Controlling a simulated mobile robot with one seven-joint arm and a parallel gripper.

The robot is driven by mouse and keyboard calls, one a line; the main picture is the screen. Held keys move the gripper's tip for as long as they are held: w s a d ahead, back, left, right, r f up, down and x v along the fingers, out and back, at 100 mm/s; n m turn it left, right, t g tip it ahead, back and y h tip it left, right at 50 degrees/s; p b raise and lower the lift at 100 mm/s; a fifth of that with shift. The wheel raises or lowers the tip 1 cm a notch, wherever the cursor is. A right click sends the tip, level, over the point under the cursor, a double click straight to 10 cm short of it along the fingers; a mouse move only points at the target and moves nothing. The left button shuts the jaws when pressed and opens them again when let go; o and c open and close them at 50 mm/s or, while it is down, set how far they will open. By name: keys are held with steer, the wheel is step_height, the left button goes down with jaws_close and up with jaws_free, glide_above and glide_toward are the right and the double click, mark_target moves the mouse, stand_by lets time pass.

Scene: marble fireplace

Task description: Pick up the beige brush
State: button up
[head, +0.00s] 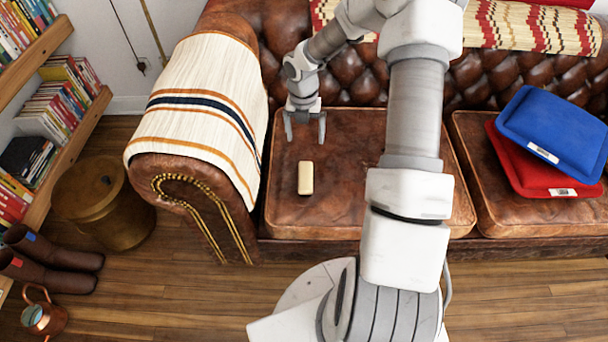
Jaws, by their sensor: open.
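A small beige block-shaped object (305,178), which I take to be the beige brush, lies on the left seat cushion (345,205) of the brown leather sofa. Its long side runs roughly front to back. My gripper (305,142) is open and empty, with its two fingers pointing down. In the picture it shows just above the brush, toward the sofa's backrest. It appears apart from the brush, but its height over the cushion is hard to tell.
A striped blanket (205,100) covers the sofa's left armrest, close to my gripper. A blue cushion (552,130) and a red cushion (535,178) lie on the right seat. The tufted backrest (350,80) stands behind. The cushion around the brush is clear.

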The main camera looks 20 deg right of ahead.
steer(key=n+b, duration=0.1)
steer(key=b, duration=0.4)
glide_above(305, 175)
steer(key=shift+y, duration=0.3)
step_height(305, 175, down, 15)
steer(key=shift+r, duration=0.15)
steer(key=shift+f+b, duration=1.15)
steer(key=shift+f, duration=1.75)
jaws_close()
step_height(305, 175, up, 5)
steer(key=p, duration=0.2)
steer(key=shift+d+p, duration=0.1)
steer(key=shift+p, duration=0.2)
steer(key=d+r+p, duration=0.3)
steer(key=d+r, duration=0.3)
steer(key=d, duration=0.5)
steer(key=shift+d, duration=0.3)
